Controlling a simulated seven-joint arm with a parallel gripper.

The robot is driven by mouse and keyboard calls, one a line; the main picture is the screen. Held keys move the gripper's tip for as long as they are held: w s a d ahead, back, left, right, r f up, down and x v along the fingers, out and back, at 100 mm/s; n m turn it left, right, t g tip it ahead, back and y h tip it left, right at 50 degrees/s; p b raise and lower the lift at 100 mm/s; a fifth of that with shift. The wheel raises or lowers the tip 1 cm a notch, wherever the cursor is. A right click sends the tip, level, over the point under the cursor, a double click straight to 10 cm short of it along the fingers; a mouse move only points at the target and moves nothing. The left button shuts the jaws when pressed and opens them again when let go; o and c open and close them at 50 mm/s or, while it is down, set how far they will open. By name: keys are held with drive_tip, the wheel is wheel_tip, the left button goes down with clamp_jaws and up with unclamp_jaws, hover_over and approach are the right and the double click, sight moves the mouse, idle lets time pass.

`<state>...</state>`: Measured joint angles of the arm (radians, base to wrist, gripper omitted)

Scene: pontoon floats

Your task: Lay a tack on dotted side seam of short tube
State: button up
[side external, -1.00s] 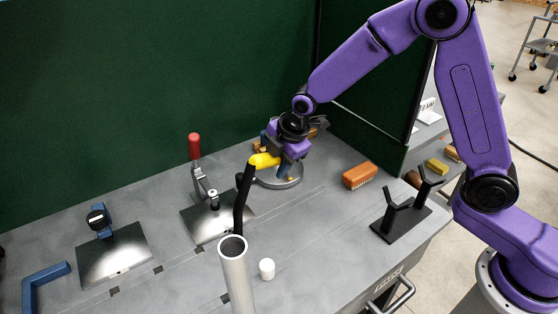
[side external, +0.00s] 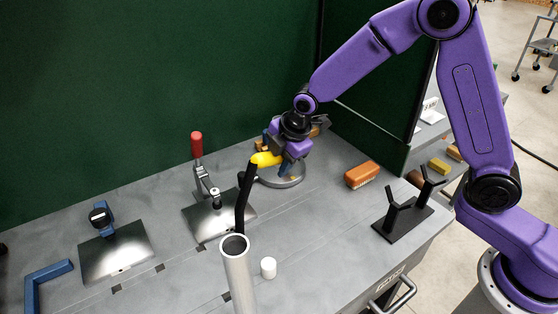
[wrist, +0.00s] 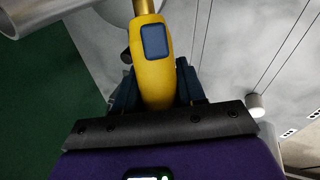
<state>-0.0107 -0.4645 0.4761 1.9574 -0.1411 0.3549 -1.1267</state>
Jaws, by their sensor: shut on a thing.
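My gripper (side external: 291,149) is shut on a yellow torch (side external: 265,159) and holds it above the bench. In the wrist view the torch (wrist: 156,65) has a blue button, and its brass-coloured front runs off the top edge, so its tip is hidden. A bare metal tube (side external: 237,270) stands upright in the foreground, apart from my gripper. A metal tube end (wrist: 28,14) also shows at the wrist view's upper left corner; I cannot tell whether it is the same tube. No dotted seam can be made out.
A black bent rod (side external: 244,200) rises behind the tube. A red-handled clamp (side external: 201,175), a blue-topped clamp (side external: 101,218), a round grey base (side external: 283,178), an orange brush-like block (side external: 361,174), a white cylinder (side external: 268,268) and a black forked stand (side external: 404,215) stand around. The green screen (side external: 160,80) closes the back.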

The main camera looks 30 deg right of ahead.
drive_tip(key=shift+w+f, duration=0.1)
drive_tip(key=shift+w, duration=0.2)
idle(0.6)
drive_tip(key=shift+s+r, duration=0.2)
idle(1.8)
drive_tip(key=s+r, duration=0.3)
drive_tip(key=s, duration=0.1)
drive_tip(key=shift+r, duration=0.4)
idle(0.5)
drive_tip(key=s+d+r+m+g+h, duration=0.1)
drive_tip(key=d+r+m+h, duration=0.1)
drive_tip(key=d+m, duration=0.6)
drive_tip(key=s+d+r+m+g+h, duration=0.1)
drive_tip(key=s+d+r+m+h, duration=0.1)
drive_tip(key=d+m, duration=0.6)
wheel_tip(320, 180, up, 3)
drive_tip(key=d+h, duration=0.1)
drive_tip(key=d, duration=0.1)
drive_tip(key=shift+s+d+f+m, duration=0.15)
drive_tip(key=shift+s+d+m, duration=0.05)
drive_tip(key=shift+d+m, duration=0.1)
